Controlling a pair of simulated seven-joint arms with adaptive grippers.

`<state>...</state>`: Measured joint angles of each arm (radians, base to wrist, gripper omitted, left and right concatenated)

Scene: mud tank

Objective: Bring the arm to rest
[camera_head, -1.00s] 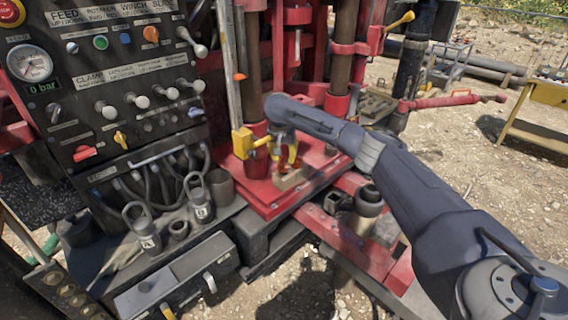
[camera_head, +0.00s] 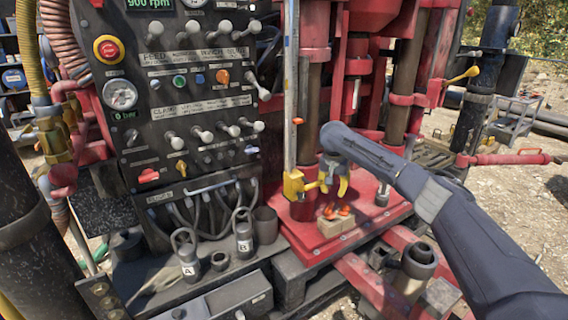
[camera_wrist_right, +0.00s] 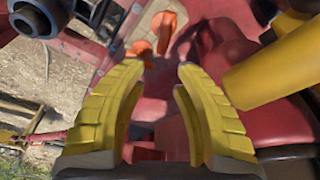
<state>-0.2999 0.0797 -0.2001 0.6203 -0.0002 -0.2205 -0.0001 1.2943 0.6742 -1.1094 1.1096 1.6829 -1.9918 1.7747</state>
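My right arm reaches in from the right in the head view. Its gripper (camera_head: 334,186) hangs above the red base plate (camera_head: 375,217) of the rig. In the right wrist view the two yellow fingers (camera_wrist_right: 158,115) stand apart with nothing between them. Orange pieces (camera_head: 337,211) sit on a tan block (camera_head: 334,226) on the plate, below and apart from the fingers. They also show beyond the fingertips in the right wrist view. My left gripper does not show in either view.
A yellow clamp (camera_head: 300,185) on the upright rail (camera_head: 291,100) is close to the left of my right gripper. A control panel (camera_head: 190,110) with levers and knobs stands at the left. Padlock-like weights A (camera_head: 187,262) and B (camera_head: 244,240) stand below it. Open gravel lies at the right.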

